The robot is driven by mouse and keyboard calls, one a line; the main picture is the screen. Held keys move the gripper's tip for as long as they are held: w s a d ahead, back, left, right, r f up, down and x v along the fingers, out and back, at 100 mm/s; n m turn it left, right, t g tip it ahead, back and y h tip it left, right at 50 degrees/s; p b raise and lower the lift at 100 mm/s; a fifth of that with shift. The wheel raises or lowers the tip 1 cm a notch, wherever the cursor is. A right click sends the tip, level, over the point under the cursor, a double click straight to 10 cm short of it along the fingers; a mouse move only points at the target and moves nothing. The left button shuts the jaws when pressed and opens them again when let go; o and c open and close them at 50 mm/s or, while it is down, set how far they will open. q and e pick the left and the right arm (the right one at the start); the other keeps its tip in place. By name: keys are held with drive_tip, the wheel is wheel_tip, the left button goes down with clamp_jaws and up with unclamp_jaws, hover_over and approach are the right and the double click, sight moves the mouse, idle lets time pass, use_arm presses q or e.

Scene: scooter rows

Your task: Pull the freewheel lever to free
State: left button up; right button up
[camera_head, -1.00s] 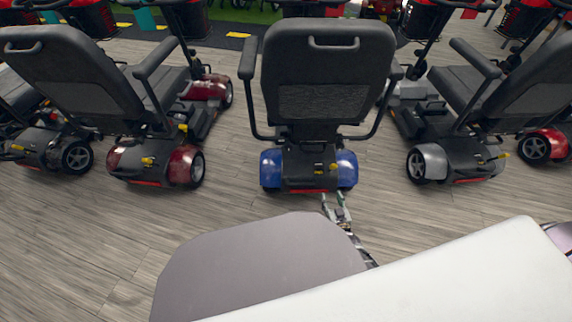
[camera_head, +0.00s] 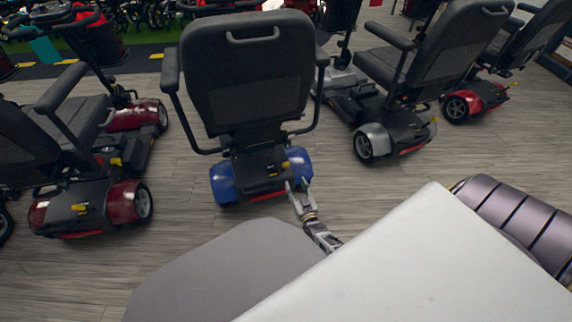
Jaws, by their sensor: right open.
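The blue scooter (camera_head: 224,184) stands in the middle with its rear towards me. My right gripper (camera_head: 298,186) is open at the right side of the rear cover, in front of the right blue fender. I cannot tell whether it touches the scooter. My left gripper is not in view.
A red scooter (camera_head: 125,200) stands on the left and a silver one (camera_head: 373,138) on the right, both with yellow rear levers. Another red scooter (camera_head: 478,98) is farther right. The wooden floor (camera_head: 180,245) behind the row is clear.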

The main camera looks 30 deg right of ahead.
sight(287, 166)
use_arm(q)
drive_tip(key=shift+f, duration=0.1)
use_arm(e)
drive_tip(key=shift+w, duration=0.1)
drive_tip(key=shift+b+x, duration=1.85)
drive_tip(key=shift+x, duration=2.45)
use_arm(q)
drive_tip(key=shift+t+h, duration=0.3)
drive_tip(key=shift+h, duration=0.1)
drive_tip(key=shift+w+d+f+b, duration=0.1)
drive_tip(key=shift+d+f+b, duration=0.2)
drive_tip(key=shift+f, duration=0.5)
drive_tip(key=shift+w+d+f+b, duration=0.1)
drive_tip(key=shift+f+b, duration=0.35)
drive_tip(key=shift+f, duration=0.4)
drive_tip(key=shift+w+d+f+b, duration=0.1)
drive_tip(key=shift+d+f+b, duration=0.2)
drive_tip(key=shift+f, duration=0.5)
use_arm(e)
drive_tip(key=shift+x, duration=2.5)
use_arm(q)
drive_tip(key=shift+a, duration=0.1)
use_arm(e)
clamp_jaws()
